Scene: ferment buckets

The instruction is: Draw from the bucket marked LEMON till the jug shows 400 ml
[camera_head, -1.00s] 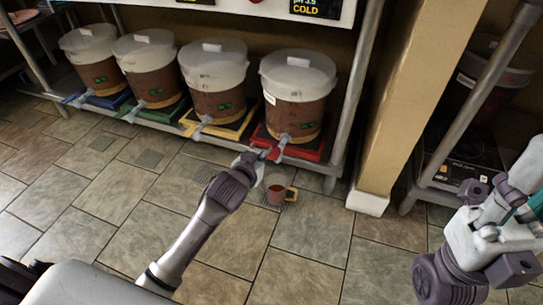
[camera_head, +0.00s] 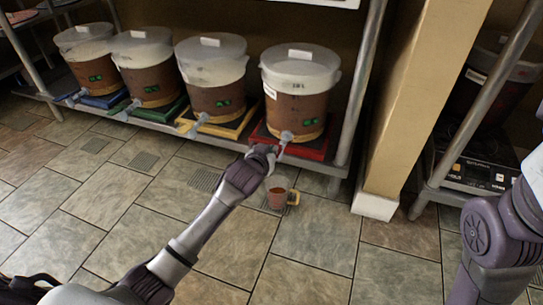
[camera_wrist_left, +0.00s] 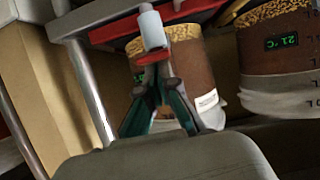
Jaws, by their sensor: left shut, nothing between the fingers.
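Several brown buckets with whitish lids stand in a row on a low shelf. No LEMON mark is readable. The rightmost bucket (camera_head: 298,105) stands on a red tray (camera_head: 312,151), with its tap (camera_head: 286,137) facing the front. A small jug (camera_head: 277,198) with a tan handle stands on the floor below that tap and looks reddish-brown inside; its level is unreadable. My left gripper (camera_head: 264,153) is shut and empty at this tap. In the left wrist view, its fingertips (camera_wrist_left: 160,66) meet beside the tap's red lever (camera_wrist_left: 153,57); contact is unclear.
Other buckets stand on yellow (camera_head: 215,128), green and blue trays to the left. A metal shelf post (camera_head: 360,90) and a tan pillar (camera_head: 415,100) stand right of the red tray. The tiled floor in front is clear around the jug.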

